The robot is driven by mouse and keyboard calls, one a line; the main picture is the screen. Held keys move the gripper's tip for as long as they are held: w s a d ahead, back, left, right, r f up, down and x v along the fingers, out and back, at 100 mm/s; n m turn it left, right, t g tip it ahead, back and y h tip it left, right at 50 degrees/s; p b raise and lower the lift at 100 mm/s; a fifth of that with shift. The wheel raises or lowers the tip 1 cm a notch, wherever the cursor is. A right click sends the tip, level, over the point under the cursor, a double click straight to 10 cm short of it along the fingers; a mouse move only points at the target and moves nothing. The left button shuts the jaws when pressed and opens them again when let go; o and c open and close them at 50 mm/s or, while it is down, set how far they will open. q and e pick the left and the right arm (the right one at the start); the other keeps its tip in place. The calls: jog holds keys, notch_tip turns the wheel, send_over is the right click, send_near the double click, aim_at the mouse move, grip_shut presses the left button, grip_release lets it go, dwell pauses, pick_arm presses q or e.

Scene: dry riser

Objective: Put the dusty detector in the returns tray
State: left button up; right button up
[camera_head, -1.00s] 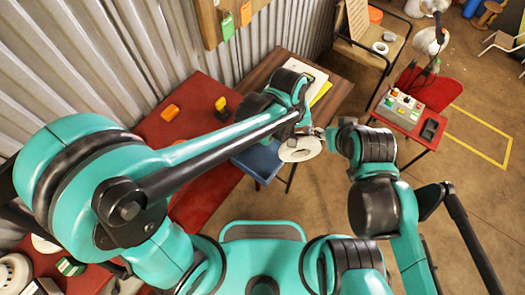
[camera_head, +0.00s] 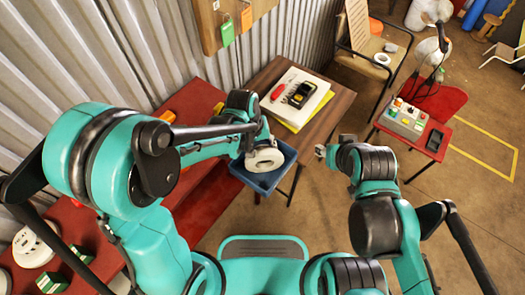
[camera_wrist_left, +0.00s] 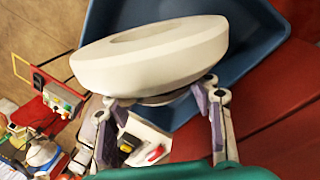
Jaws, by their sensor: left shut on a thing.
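A round white detector (camera_head: 265,160) is held by my left gripper (camera_head: 259,143). In the left wrist view the detector (camera_wrist_left: 150,50) sits tilted across the fingers of my left gripper (camera_wrist_left: 162,98), which are shut on its underside. The blue returns tray (camera_head: 263,181) lies below it in the head view. In the left wrist view the tray (camera_wrist_left: 255,45) is behind the detector; I cannot tell the exact height between them. The detector hides part of the tray's inside. My right gripper (camera_head: 322,150) is to the right of the tray, apart from it; its fingers are too small to read.
A red bench (camera_head: 205,205) runs along the left, with other white round detectors (camera_head: 32,247) at its near end. A wooden table (camera_head: 335,100) behind the tray holds papers and a black-and-yellow device (camera_head: 300,94). A red stand with a control box (camera_head: 404,118) is at right.

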pick_arm(q)
jog(key=shift+f, duration=0.2)
jog(key=o, duration=1.3)
jog(key=shift+c, duration=0.2)
